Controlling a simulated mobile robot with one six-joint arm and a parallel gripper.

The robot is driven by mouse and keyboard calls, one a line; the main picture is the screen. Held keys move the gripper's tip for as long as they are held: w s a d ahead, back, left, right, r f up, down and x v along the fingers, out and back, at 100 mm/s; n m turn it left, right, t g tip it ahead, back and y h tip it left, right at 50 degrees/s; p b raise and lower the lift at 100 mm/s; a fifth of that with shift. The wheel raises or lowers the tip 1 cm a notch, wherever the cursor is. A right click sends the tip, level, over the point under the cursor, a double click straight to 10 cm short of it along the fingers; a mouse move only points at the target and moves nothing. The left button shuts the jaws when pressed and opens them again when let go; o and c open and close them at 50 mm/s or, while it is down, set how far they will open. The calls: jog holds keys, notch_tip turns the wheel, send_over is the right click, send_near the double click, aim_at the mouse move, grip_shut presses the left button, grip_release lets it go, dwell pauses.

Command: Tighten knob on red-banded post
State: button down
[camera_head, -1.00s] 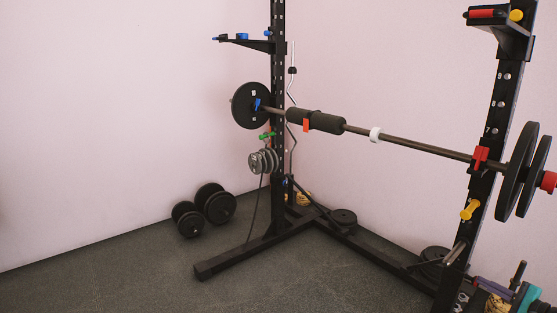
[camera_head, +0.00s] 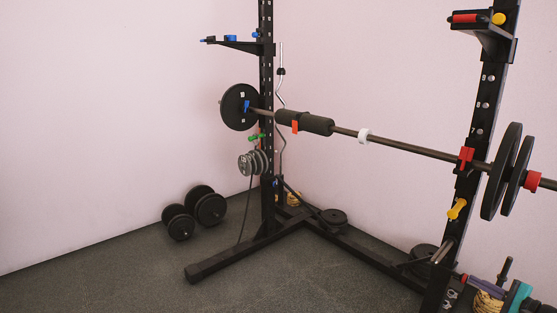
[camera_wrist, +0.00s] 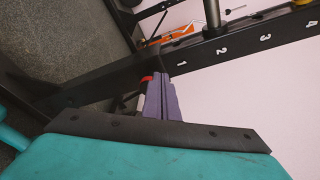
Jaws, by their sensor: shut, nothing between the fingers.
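The right upright post (camera_head: 480,110) carries a red bar hook (camera_head: 466,158) and a yellow knob (camera_head: 457,208) below it. I cannot make out a clear red band around either post. In the wrist view the post (camera_wrist: 185,62) runs slantwise with numbers 1 to 4, and a yellow piece (camera_wrist: 301,2) shows at the top edge. My gripper (camera_wrist: 163,98) has purple fingers shut together and empty, over the post's low end, beside a small red patch (camera_wrist: 147,78). Whether they touch it cannot be told. In the head view its purple and teal parts (camera_head: 490,287) show at the lower right.
A loaded barbell (camera_head: 410,146) spans the two posts. The left post (camera_head: 267,120) stands on a black floor beam (camera_head: 225,263). Dumbbells (camera_head: 206,206) lie at left. A metal peg (camera_wrist: 212,12) sticks out near my fingers. The front left floor is clear.

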jog(key=s+d+p, duration=0.1)
jog(key=s+d, duration=0.2)
jog(key=shift+s, duration=0.25)
jog(key=shift+a, duration=0.2)
dwell(0.3)
jog(key=y+b, duration=0.1)
jog(key=b, duration=0.2)
jog(key=f+n+y+b, duration=0.1)
jog(key=b, duration=0.2)
jog(key=s+d+f+n+g+y+b, duration=0.1)
jog(key=y+b, duration=0.1)
jog(key=b, duration=0.1)
jog(key=shift+f+b, duration=0.15)
jog(key=shift+b, duration=0.25)
jog(key=shift+w+a, duration=0.1)
jog(key=shift+w, duration=0.05)
dwell(0.3)
